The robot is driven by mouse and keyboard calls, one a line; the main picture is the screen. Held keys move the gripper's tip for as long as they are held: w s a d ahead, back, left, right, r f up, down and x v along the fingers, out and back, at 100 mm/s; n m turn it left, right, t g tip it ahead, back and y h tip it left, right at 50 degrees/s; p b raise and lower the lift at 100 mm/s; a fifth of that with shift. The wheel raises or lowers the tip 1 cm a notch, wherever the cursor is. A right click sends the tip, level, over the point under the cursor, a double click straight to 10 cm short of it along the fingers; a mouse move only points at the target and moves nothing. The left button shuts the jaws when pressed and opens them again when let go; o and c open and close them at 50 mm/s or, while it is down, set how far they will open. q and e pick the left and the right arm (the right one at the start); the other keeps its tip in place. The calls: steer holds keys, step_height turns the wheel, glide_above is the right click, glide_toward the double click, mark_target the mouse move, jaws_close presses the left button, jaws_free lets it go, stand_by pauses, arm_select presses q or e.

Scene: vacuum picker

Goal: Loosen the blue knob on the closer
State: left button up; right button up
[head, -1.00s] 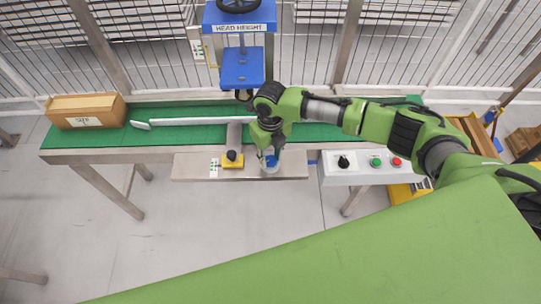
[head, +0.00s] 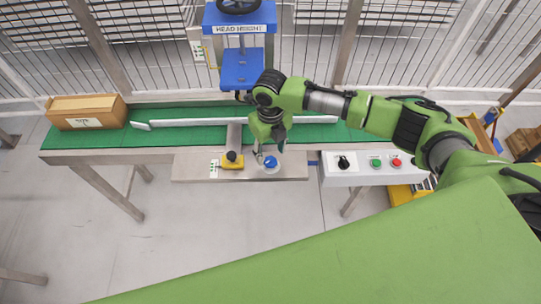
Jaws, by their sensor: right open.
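The small blue knob (head: 270,161) sits on a pale round piece on the steel shelf (head: 200,172) at the front of the bench. My right gripper (head: 265,152) is open just above and behind the knob, its fingers pointing down. A gap between the fingers and the knob is hard to judge. My left gripper is not in view.
A yellow block with a black knob (head: 232,160) stands left of the blue knob. The blue head-height press (head: 240,70) stands behind. A cardboard box (head: 87,110) sits on the green belt (head: 75,137).

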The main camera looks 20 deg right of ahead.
mark_target(270, 161)
step_height(270, 161, up, 9)
steer(key=shift+f, duration=0.15)
stand_by(0.5)
